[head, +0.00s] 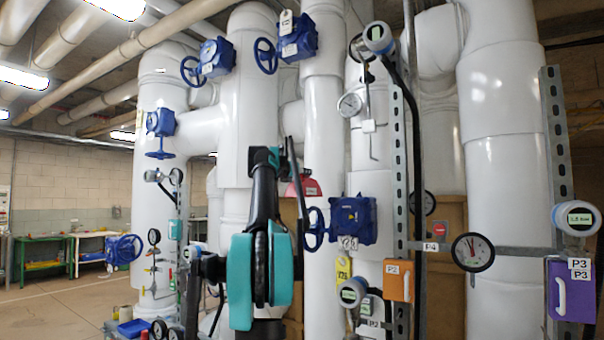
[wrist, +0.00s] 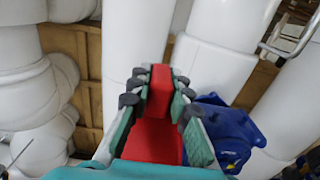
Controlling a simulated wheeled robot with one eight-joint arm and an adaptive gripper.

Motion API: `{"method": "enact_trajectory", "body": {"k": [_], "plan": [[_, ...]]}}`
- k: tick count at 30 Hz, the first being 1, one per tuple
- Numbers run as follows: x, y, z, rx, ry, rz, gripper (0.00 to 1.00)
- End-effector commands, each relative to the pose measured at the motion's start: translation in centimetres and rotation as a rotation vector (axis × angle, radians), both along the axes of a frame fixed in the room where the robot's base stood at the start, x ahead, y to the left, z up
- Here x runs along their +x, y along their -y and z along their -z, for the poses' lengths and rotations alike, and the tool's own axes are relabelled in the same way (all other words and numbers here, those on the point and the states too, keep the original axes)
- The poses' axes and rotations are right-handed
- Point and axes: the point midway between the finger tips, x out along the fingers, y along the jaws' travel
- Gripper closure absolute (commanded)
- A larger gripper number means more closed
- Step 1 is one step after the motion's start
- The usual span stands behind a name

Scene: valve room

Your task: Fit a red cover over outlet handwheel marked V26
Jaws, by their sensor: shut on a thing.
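My gripper (wrist: 158,82) is shut on a red cover (wrist: 154,136), with the fingers on both sides of a red block. A yellow tag (head: 343,270) below seems to read V26, but is small. The valve body (wrist: 228,130) shows right of my gripper in the wrist view; its wheel is not clear there.
Thick white pipes (head: 507,150) stand behind and right. Other blue handwheels (head: 265,56) sit higher up. A slotted metal post (head: 398,170), a gauge (head: 473,252), an orange box (head: 398,281) and a purple box (head: 572,290) stand to the right. Open floor lies at the far left.

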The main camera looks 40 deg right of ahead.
Motion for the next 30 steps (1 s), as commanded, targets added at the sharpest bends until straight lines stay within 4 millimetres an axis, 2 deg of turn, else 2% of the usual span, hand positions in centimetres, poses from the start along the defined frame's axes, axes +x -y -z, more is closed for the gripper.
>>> {"method": "enact_trajectory", "body": {"k": [30], "plan": [[2.4, 6.0, 0.8, 0.000, 0.000, 0.001, 1.00]]}}
